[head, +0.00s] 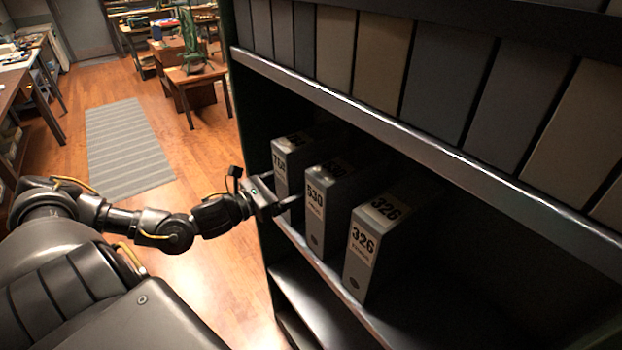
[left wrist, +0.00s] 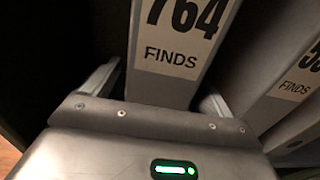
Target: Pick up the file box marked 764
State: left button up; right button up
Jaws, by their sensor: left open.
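The grey file box marked 764 (head: 279,167) stands upright on the shelf at the left end of a row of three boxes. Its label is partly readable in the head view. In the left wrist view, the box (left wrist: 158,86) shows "764 FINDS" close up. My left gripper (head: 286,203) is open at the front of this box. In the left wrist view its fingers (left wrist: 160,88) are on either side of the box's lower front. I cannot tell whether they touch it. My right gripper is not in view.
Box 530 (head: 316,215) stands just right of 764, with a narrow gap; it also shows in the left wrist view (left wrist: 285,95). Box 326 (head: 360,250) is farther right. The shelf board (head: 430,145) above holds large binders. The shelf's right part is dark and looks empty.

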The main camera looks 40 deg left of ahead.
aim_at(298, 145)
pick_arm(q)
jog(key=shift+p+x, duration=0.45)
jog(key=shift+x, duration=0.75)
jog(key=shift+w+d, duration=0.15)
jog(key=shift+w, duration=0.3)
jog(key=c, duration=1.8)
jog(key=shift+r, duration=0.2)
jog(key=shift+c, duration=0.3)
notch_tip(298, 145, up, 8)
jog(key=shift+r+b, duration=0.15)
jog(key=shift+b, duration=0.95)
jog(key=shift+r, duration=0.8)
